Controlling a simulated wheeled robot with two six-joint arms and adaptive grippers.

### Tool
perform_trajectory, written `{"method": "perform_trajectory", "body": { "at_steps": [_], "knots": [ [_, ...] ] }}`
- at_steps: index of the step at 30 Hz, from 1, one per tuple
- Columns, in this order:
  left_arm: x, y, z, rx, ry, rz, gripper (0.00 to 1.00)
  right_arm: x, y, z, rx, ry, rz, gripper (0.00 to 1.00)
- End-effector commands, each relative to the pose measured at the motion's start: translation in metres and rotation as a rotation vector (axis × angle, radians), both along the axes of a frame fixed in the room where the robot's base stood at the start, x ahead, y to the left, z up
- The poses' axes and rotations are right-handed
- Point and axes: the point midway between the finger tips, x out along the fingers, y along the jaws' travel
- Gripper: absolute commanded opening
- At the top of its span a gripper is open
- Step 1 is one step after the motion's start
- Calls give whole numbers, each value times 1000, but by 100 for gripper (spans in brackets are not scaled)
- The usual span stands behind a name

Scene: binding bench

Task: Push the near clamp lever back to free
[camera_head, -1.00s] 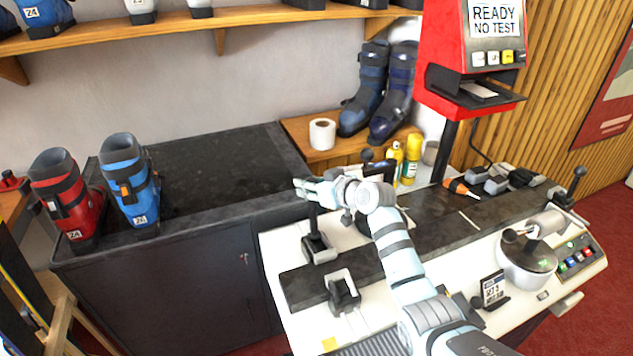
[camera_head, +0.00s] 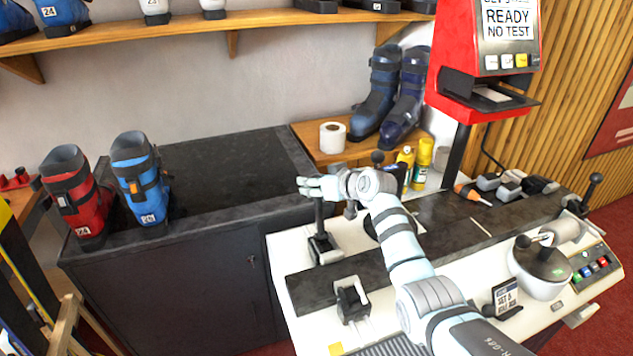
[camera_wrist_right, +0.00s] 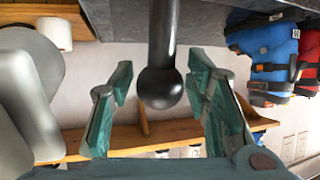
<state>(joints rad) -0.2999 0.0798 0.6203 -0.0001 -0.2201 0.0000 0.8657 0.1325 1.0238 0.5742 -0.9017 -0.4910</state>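A black clamp lever (camera_head: 320,218) stands nearly upright on its dark clamp base (camera_head: 325,248) at the left end of the white bench. My right gripper (camera_head: 312,187) is at the top of this lever and hides its knob in the head view. In the right wrist view, the round black knob (camera_wrist_right: 160,88) and its rod sit between the two green fingers of the right gripper (camera_wrist_right: 160,95). The fingers are apart, with a gap on both sides of the knob. My left gripper is in neither view.
A small black clamp block (camera_head: 351,300) sits at the bench's front left. Another ball-topped lever (camera_head: 595,182) stands at the far right. A red ski boot (camera_head: 75,195) and a blue ski boot (camera_head: 141,185) stand on the dark counter (camera_head: 225,170). Its middle is clear.

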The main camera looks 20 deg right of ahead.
Motion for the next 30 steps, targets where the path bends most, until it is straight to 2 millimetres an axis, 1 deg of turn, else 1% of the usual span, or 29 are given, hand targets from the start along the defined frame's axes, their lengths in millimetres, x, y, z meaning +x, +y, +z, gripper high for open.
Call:
{"method": "perform_trajectory", "body": {
  "at_steps": [8, 11, 14, 18, 21, 24, 30],
  "knots": [
    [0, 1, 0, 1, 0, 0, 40, 0, -1, 1, 0, -2, -1, 52],
    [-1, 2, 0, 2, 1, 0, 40, 0, -1, 7, -1, -4, 0, 52],
    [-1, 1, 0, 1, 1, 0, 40, 1, 0, 25, 0, -6, 0, 52],
    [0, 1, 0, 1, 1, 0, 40, 1, 0, 61, 0, -5, 0, 52],
    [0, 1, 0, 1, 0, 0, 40, 2, 0, 83, 0, -4, -1, 52],
    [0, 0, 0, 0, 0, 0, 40, 2, 0, 96, -1, -1, 0, 52],
    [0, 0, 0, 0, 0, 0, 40, 1, 0, 100, 0, 1, 0, 52]
  ]
}}
